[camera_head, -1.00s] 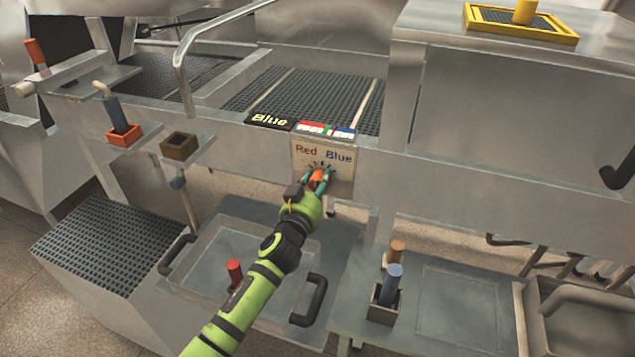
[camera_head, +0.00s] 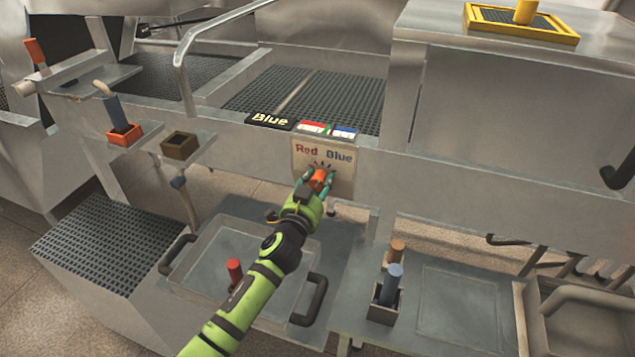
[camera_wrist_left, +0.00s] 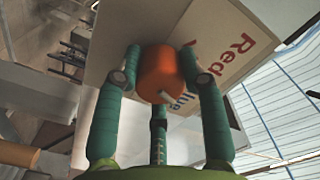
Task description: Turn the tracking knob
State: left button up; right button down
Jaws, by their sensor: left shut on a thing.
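The tracking knob is an orange cylinder (camera_head: 319,176) on a pale panel (camera_head: 340,163) lettered "Red" and "Blue". The panel is on the front of the machine. My left gripper (camera_head: 316,181) is shut on the knob, with its green fingers on either side. In the left wrist view the knob (camera_wrist_left: 161,73) sits between the fingertips, with a small white mark at its lower edge. A black sign (camera_head: 270,121) reading "Blue" lies on the ledge above the panel. My right gripper is not in view.
A tray (camera_head: 225,250) with black handles and a red cylinder (camera_head: 234,272) is below my arm. A holder with a blue cylinder (camera_head: 390,285) stands on the lower shelf at right. Small box holders (camera_head: 179,146) jut out at left.

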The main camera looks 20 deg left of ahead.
pick_arm(q)
jog(key=shift+d+r+m, duration=0.1)
jog(key=shift+r+m, duration=0.4)
jog(key=shift+m, duration=0.2)
jog(key=o, duration=0.9)
jog(key=shift+o, duration=1.2)
jog(key=shift+d+f, duration=0.15)
jog(key=shift+s+f, duration=0.2)
jog(key=shift+s, duration=0.35)
jog(key=s, duration=1.1)
jog(key=shift+a+r, duration=0.15)
jog(key=shift+a, duration=0.1)
